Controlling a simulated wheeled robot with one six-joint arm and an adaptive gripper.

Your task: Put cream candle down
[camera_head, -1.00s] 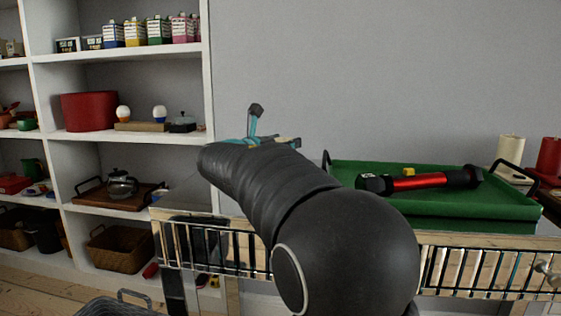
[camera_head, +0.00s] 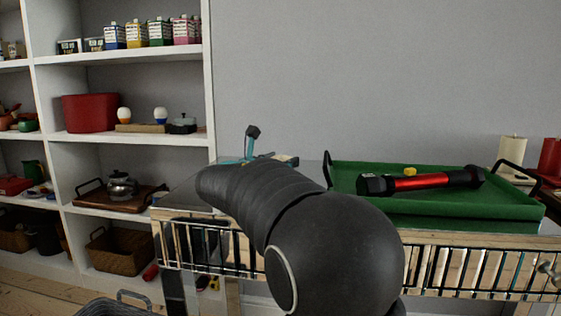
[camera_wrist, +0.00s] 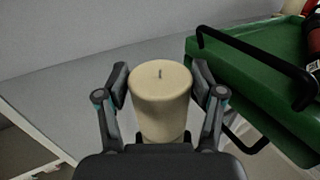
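A cream candle (camera_wrist: 160,105) with a dark wick stands upright between the two fingers of my gripper (camera_wrist: 160,84) in the wrist view. The finger pads lie against its left and right sides, and its lower end is hidden by the gripper. In the head view my gripper (camera_head: 262,150) is over the left part of the table (camera_head: 185,200), mostly hidden behind my arm. I cannot tell whether the candle's base touches the grey tabletop. A second cream candle (camera_head: 512,149) stands at the far right.
A green tray (camera_head: 450,208) with dark handles lies right of my gripper, holding a red and black flashlight (camera_head: 420,181) and a small yellow item (camera_head: 410,171). A red candle (camera_head: 550,156) is at the right edge. Shelves (camera_head: 130,136) stand left. Tabletop left of the tray looks clear.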

